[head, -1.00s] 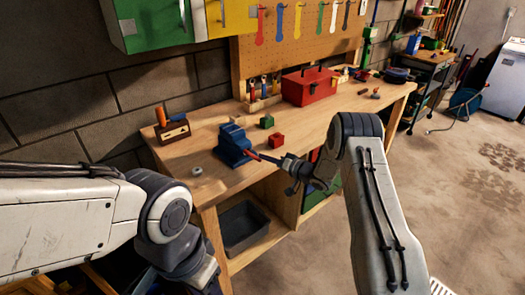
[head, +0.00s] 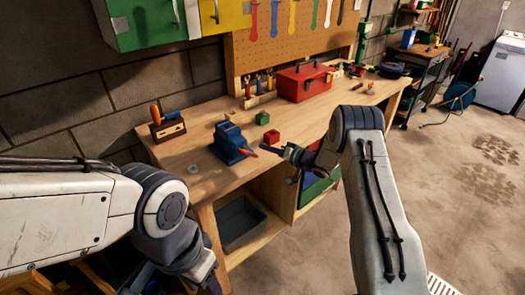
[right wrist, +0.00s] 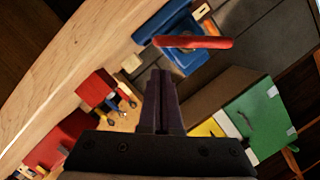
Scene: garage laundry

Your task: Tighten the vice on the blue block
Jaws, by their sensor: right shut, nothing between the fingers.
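The blue vice (head: 231,141) stands near the front edge of the workbench, with its red handle (head: 249,153) sticking out toward my right gripper. In the right wrist view the vice (right wrist: 182,58) and the long red handle (right wrist: 193,43) show at the top. My right gripper (head: 268,148) is shut and empty, a short way to the right of the handle and apart from it. Its closed fingertips (right wrist: 161,76) point at the handle in the wrist view. I cannot tell a separate blue block from the blue vice. My left arm shows, but its gripper is out of view.
On the wooden workbench (head: 205,178) are a red block (head: 272,136), a green block (head: 262,118), a red toolbox (head: 304,83) and a small wooden rack (head: 168,130). A grey bin (head: 240,223) sits on the shelf below. Floor is open to the right.

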